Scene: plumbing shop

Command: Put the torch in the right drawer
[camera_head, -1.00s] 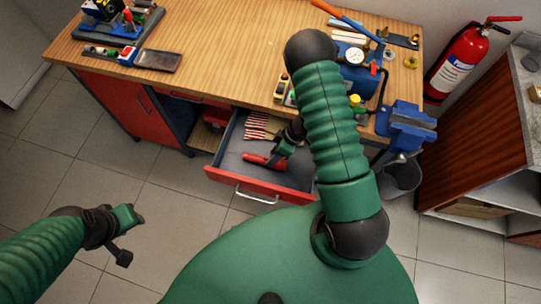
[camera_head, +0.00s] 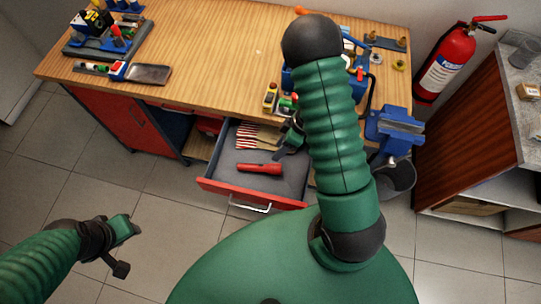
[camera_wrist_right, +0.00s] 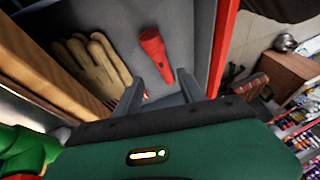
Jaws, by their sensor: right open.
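The red torch (camera_head: 260,168) lies on the grey floor of the open right drawer (camera_head: 252,188), near its front. It also shows in the right wrist view (camera_wrist_right: 152,48), beyond my fingers and apart from them. My right gripper (camera_head: 285,151) is over the right side of the drawer, partly hidden by my arm. In the wrist view its two fingers (camera_wrist_right: 160,88) are spread with nothing between them. My left gripper (camera_head: 134,232) hangs empty over the floor at the lower left; I cannot make out its finger gap.
Striped gloves (camera_head: 246,135) lie at the back of the drawer. The wooden bench top (camera_head: 200,65) is clear in its middle. A blue vise (camera_head: 398,128) sits on its right corner, above a dark bin (camera_head: 395,178).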

